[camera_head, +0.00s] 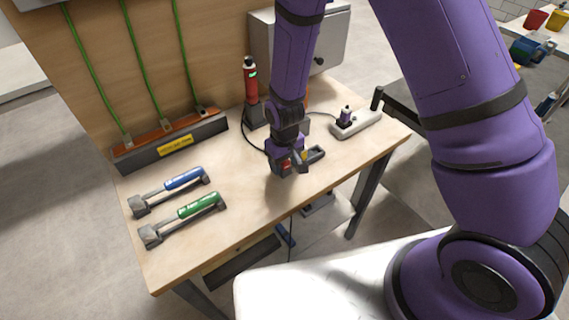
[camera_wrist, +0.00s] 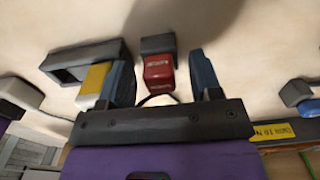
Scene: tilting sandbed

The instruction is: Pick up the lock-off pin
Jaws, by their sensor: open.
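A small red block with a pale label (camera_wrist: 158,72), which looks like the lock-off pin, lies between my fingers in the wrist view. A dark block (camera_wrist: 157,44) adjoins its far end. My gripper (camera_wrist: 163,82) is open, with one blue-grey finger on each side of the red block. Gaps show on both sides, so it is not clasped. In the head view my gripper (camera_head: 289,168) is low over the workbench, and a bit of red (camera_head: 285,164) shows at it; the rest is hidden by the gripper.
A dark open frame (camera_wrist: 85,62) and a yellow block (camera_wrist: 94,82) sit close to the left finger. On the workbench (camera_head: 245,205) are blue-handled (camera_head: 184,178) and green-handled (camera_head: 198,206) tools, a red cylinder (camera_head: 250,78) and a power strip (camera_head: 357,124). The front middle is clear.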

